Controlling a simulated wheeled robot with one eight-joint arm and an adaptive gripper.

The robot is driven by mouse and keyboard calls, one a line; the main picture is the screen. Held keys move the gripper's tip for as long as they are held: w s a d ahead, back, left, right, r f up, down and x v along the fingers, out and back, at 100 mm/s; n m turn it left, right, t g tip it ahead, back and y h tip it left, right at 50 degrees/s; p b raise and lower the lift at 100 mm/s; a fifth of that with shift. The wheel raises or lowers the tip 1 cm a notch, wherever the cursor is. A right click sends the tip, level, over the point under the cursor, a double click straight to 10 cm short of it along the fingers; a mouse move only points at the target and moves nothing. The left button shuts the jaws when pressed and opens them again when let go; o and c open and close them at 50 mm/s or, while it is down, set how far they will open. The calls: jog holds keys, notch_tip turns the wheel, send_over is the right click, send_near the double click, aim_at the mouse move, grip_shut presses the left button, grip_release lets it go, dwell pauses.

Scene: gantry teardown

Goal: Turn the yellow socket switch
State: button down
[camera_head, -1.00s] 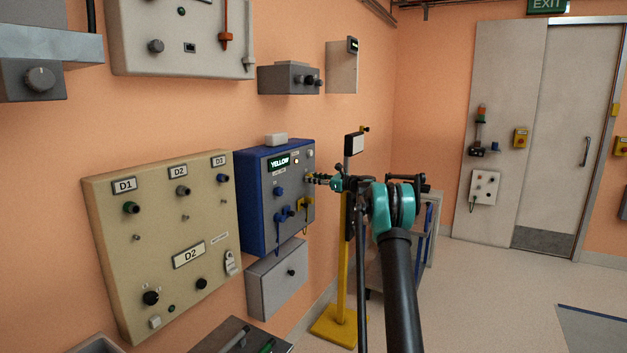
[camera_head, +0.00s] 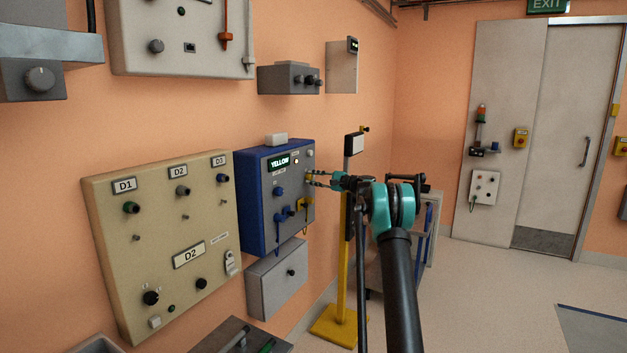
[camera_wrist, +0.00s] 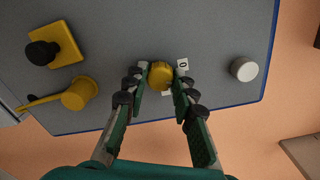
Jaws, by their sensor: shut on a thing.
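The blue panel box (camera_head: 262,222) hangs on the wall with a lit display reading YELLOW (camera_head: 279,162). Its yellow socket switch (camera_head: 308,177) is a small round knob on the right part of the face. In the wrist view the yellow knob (camera_wrist: 160,72) sits between my two fingertips, beside a small white label marked 0 (camera_wrist: 183,64). My gripper (camera_head: 313,178) reaches in from the right and is shut on the knob; it also fills the lower middle of the wrist view (camera_wrist: 160,80). The fingers partly hide the knob in the head view.
A yellow socket plug with a lever (camera_wrist: 80,93), a black knob on a yellow plate (camera_wrist: 42,53) and a white button (camera_wrist: 244,69) are on the same face. A beige panel (camera_head: 165,240) hangs to the left. A yellow stand (camera_head: 338,320) and a trolley are near my arm.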

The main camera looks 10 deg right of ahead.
jog(key=n, duration=0.5)
dwell(0.6)
jog(key=shift+f, duration=0.1)
jog(key=c, duration=1.2)
grip_release()
jog(key=v, duration=1.2)
